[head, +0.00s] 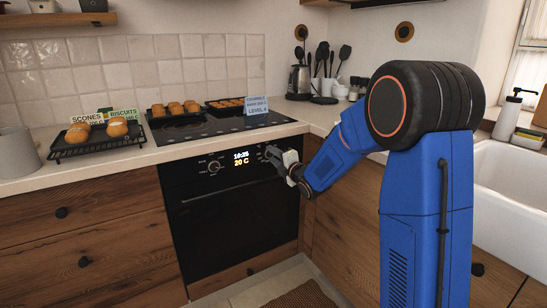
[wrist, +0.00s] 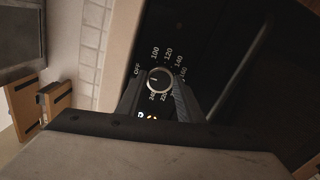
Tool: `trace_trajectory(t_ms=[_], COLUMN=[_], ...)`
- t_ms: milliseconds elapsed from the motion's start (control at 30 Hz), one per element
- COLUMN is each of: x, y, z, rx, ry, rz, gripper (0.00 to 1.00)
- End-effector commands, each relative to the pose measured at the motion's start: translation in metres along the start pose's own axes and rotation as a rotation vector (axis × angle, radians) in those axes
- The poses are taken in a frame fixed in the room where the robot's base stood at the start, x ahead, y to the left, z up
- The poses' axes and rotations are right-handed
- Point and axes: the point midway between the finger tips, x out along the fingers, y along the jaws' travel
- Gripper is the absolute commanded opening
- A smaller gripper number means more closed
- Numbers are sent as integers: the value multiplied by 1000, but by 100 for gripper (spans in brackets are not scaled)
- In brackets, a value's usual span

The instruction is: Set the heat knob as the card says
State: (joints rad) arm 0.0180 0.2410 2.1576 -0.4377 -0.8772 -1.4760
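The heat knob (wrist: 159,80) shows in the wrist view as a dark round dial with a pale rim. OFF, 100, 120, 140, 160, 220 and 240 are readable around it. A short pale mark on it points left, close to the OFF side. My gripper (wrist: 160,84) has a finger on each side of the knob; I cannot tell whether they press on it. In the head view my gripper (head: 271,153) is at the oven panel, right of the lit display (head: 241,158). Cards stand at the scones (head: 91,121), biscuits (head: 124,114) and crumble (head: 257,106); the crumble card reads LEVEL 4.
The black oven (head: 235,215) sits under a dark hob (head: 215,127). Another knob (head: 214,166) is left of the display. Rolls lie on a rack (head: 97,147) and on trays on the hob.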

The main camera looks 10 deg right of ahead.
Motion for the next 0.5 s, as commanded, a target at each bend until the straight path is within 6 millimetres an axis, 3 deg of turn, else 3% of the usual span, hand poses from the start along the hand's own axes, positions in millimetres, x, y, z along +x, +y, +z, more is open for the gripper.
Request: trace_trajectory(t_ms=[267, 500], x=[0, 0], y=[-1, -1], z=[0, 0], rx=[43, 184], ry=[0, 0], rz=[-1, -1], gripper=[11, 11])
